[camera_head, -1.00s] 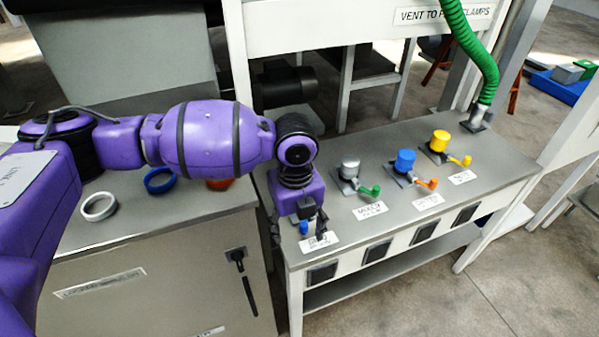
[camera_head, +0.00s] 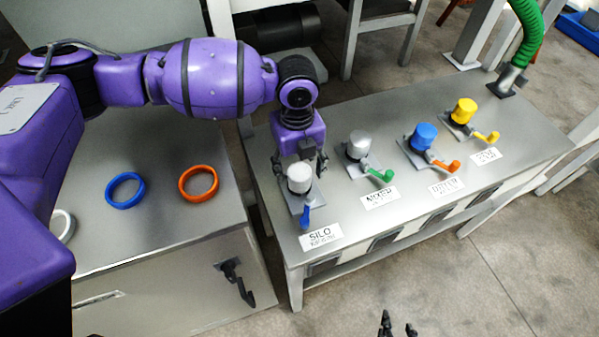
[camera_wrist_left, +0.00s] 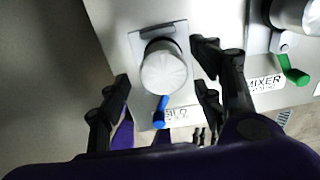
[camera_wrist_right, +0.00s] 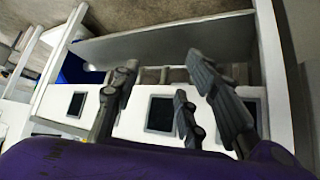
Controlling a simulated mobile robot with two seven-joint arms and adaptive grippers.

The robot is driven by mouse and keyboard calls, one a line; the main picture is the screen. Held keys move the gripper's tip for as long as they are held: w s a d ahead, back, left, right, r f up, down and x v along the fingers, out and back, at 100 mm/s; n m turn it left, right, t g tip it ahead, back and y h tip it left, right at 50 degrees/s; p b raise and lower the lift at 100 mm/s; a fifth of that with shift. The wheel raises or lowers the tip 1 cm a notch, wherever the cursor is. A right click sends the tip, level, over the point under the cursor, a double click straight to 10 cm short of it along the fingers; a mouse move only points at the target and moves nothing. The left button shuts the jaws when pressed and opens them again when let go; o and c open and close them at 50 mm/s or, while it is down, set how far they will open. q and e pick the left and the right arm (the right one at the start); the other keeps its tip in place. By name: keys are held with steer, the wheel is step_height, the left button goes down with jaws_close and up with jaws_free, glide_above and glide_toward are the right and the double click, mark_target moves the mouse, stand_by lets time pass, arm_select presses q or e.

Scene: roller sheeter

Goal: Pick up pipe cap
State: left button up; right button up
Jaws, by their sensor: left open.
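A pale silver pipe cap (camera_head: 299,178) stands on the plate by the SILO label, with a blue lever (camera_head: 305,215) in front of it. My left gripper (camera_head: 299,163) is open over it. In the left wrist view the cap (camera_wrist_left: 164,72) lies between the spread fingers of my left gripper (camera_wrist_left: 160,66), with gaps on both sides. Similar caps stand to the right: a silver one (camera_head: 359,144) by MIXER, a blue one (camera_head: 423,137) and a yellow one (camera_head: 463,110). My right gripper (camera_head: 398,325) shows at the bottom edge; in its wrist view its fingers (camera_wrist_right: 165,80) are apart and empty.
Green (camera_head: 381,174), orange (camera_head: 444,167) and yellow (camera_head: 487,138) levers stick out before the other caps. A metal cabinet (camera_head: 150,225) on the left bears blue (camera_head: 125,190), orange (camera_head: 198,183) and white (camera_head: 62,226) rings. A green hose (camera_head: 529,35) hangs at the back right.

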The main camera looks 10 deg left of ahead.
mark_target(298, 171)
arm_select(q)
step_height(298, 171, down, 4)
steer(key=shift+s+r, duration=0.1)
steer(key=c, duration=1.2)
steer(key=shift+r, duration=0.3)
step_height(298, 171, up, 2)
steer(key=shift+r, duration=0.1)
steer(key=s+d+r, duration=0.7)
steer(key=d+r, duration=0.3)
steer(key=d, duration=0.1)
steer(key=shift+s+d, duration=0.35)
arm_select(e)
steer(key=shift+w+a+r, duration=0.25)
steer(key=shift+w+r, duration=0.25)
steer(key=shift+w, duration=0.15)
